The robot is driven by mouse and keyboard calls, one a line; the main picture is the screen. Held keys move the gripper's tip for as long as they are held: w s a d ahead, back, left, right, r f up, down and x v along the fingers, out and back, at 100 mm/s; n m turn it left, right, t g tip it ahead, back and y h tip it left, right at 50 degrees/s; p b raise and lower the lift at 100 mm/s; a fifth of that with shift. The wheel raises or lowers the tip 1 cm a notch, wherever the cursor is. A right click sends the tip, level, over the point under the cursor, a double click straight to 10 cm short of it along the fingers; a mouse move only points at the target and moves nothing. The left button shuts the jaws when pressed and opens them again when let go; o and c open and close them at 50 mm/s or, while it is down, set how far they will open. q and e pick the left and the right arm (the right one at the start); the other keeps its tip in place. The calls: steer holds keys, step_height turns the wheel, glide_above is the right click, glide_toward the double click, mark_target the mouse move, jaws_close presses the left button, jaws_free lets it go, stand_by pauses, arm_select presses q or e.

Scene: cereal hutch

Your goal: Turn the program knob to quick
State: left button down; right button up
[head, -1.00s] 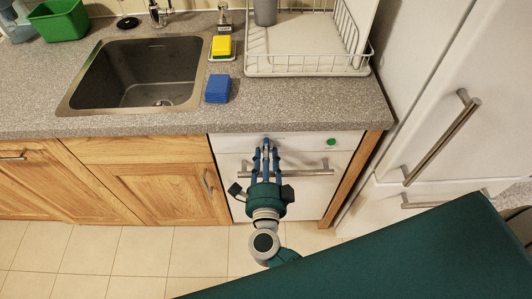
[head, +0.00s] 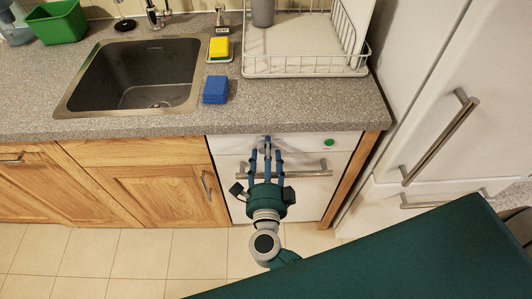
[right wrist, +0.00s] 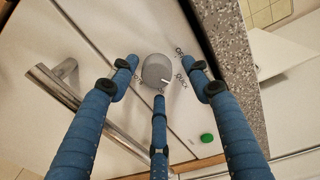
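The grey program knob (right wrist: 158,71) sits on the white front panel of the dishwasher (head: 295,144). In the right wrist view, a white pointer mark on it faces the side where the QUICK label (right wrist: 182,80) is printed. Part of the other lettering is hidden by my fingers. The knob (head: 266,140) is small in the head view. My right gripper (head: 266,151) is open, its three blue fingers spread in front of the knob. In the right wrist view, gaps show between the outer fingertips and the knob; whether the lower finger touches it I cannot tell. My left gripper is not in view.
A green button (head: 329,142) is on the panel to the knob's right. The dishwasher's bar handle (head: 312,173) runs just below the panel, close to my fingers. The grey countertop (head: 300,117) overhangs above. A fridge (head: 450,60) stands at the right.

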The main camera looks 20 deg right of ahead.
steer(key=shift+a, duration=0.1)
steer(key=shift+s+a, duration=0.1)
steer(key=v, duration=1.1)
steer(key=shift+s, duration=0.4)
